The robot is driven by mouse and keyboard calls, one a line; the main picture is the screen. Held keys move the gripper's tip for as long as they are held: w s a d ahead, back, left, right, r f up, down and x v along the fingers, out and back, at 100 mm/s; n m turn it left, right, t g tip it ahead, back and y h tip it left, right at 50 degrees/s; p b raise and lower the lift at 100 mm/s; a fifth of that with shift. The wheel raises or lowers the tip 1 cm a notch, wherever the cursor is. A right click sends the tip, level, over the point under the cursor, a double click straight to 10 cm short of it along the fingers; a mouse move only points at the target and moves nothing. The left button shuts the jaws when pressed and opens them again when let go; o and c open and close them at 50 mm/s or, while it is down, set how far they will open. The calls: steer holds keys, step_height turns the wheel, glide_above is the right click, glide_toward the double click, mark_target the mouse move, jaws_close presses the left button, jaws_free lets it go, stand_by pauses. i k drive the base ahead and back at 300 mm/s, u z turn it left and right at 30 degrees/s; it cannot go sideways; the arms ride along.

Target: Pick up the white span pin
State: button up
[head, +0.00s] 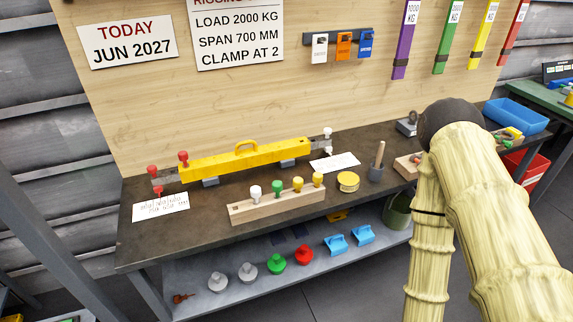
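A white-headed pin (255,193) stands upright at the left end of a long wooden rack (278,207) on the dark workbench. To its right in the same rack stand a green pin (277,188) and two yellow pins (298,184). A yellow beam (245,158) with a handle lies behind the rack, with red pins (183,158) at its left end and a pale, whitish pin (327,133) at its right end. My arm fills the right side of the view; my gripper is not visible.
Paper cards (161,207) lie near the beam's ends. The lower shelf (205,307) holds grey, green and red knobbed pieces and blue brackets.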

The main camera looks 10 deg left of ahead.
mark_target(255, 191)
steer(key=u, duration=0.55)
steer(key=k, duration=1.3)
steer(key=u, duration=1.4)
steer(key=i, duration=1.3)
steer(key=z, duration=0.75)
steer(key=i, duration=0.4)
steer(key=z, duration=0.45)
